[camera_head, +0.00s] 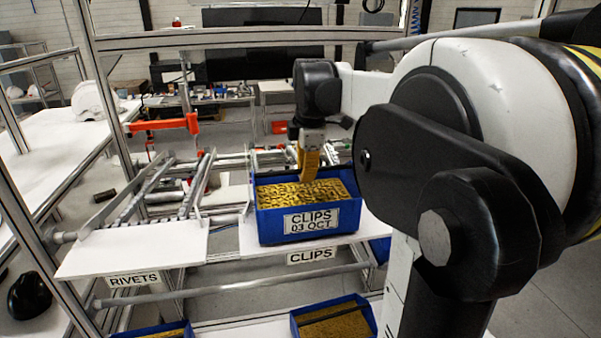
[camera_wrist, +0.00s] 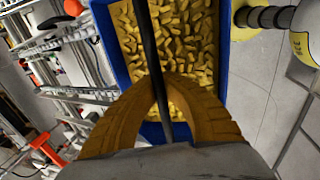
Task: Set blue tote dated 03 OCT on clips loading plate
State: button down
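The blue tote (camera_head: 266,222) is filled with small brass-coloured clips, and its front label reads CLIPS 03 OCT. It appears level, over the white clips loading plate (camera_head: 372,229), whose edge label reads CLIPS. I cannot tell whether its base touches the plate. My gripper (camera_head: 307,178) reaches down into the tote from above. In the wrist view its curved orange fingers (camera_wrist: 160,84) close on the black bar (camera_wrist: 150,35) that crosses the blue tote (camera_wrist: 111,45).
A white rivets plate (camera_head: 130,250), empty, lies to the left before a roller lane. A lower shelf holds other blue totes, one (camera_head: 335,318) at front centre. A metal frame post (camera_head: 40,240) stands left. A white helmet shell (camera_head: 92,103) sits on the left table.

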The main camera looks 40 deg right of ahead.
jog(key=shift+f+b, duration=0.45)
jog(key=shift+f, duration=0.3)
dwell(0.3)
jog(key=c, duration=1.5)
grip_release()
jog(key=shift+c, duration=0.2)
jog(key=v, duration=1.2)
jog(key=s+a+f+m+t, duration=0.1)
jog(key=a+f+m, duration=0.25)
jog(key=a, duration=0.45)
jog(key=s+a+f+m+t, duration=0.1)
jog(key=a+f+m, duration=0.1)
jog(key=a+f, duration=0.5)
jog(key=s+a+f+m+t+y, duration=0.1)
jog(key=s+a+f+m+t, duration=0.15)
jog(key=s+a+f, duration=0.35)
jog(key=s+a+f+m+t, duration=0.1)
jog(key=s+a+f+m, duration=0.1)
jog(key=a+f+m, duration=0.45)
notch_tip(320, 180, down, 33)
jog(key=a+n+b, duration=0.1)
jog(key=n+b, duration=0.2)
jog(key=b, duration=3.3)
jog(key=shift+f, duration=0.25)
